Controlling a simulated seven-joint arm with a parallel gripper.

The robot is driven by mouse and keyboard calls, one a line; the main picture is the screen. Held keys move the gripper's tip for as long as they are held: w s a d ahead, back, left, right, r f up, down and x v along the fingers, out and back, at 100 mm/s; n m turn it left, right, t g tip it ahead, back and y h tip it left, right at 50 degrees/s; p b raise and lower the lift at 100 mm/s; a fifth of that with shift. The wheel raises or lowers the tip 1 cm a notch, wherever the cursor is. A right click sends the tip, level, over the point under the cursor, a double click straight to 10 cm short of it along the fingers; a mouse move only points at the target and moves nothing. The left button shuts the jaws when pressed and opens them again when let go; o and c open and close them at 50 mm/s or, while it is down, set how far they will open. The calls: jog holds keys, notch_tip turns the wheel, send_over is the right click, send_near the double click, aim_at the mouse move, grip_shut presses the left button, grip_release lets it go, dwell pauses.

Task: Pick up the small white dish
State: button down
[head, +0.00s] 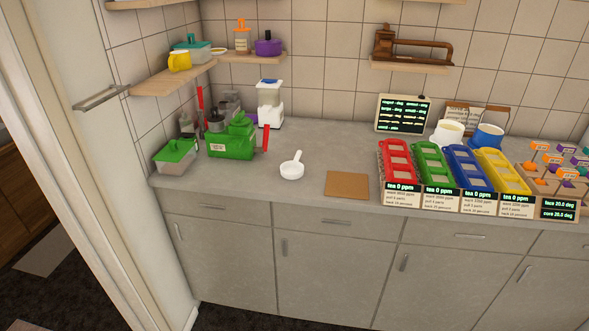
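A small white round dish (291,171) sits on the grey counter, left of the middle, near the front edge. A short white stem sticks up from its back; I cannot tell whether it is a handle or a separate spoon. The dish stands clear of its neighbours, with bare counter around it. My gripper is not in view.
A green box-like device (231,144) with a red lever stands left of the dish, and a brown square board (347,185) lies to its right. A white-and-blue appliance (269,105) stands behind. Red (397,163), green, blue and yellow racks fill the right side.

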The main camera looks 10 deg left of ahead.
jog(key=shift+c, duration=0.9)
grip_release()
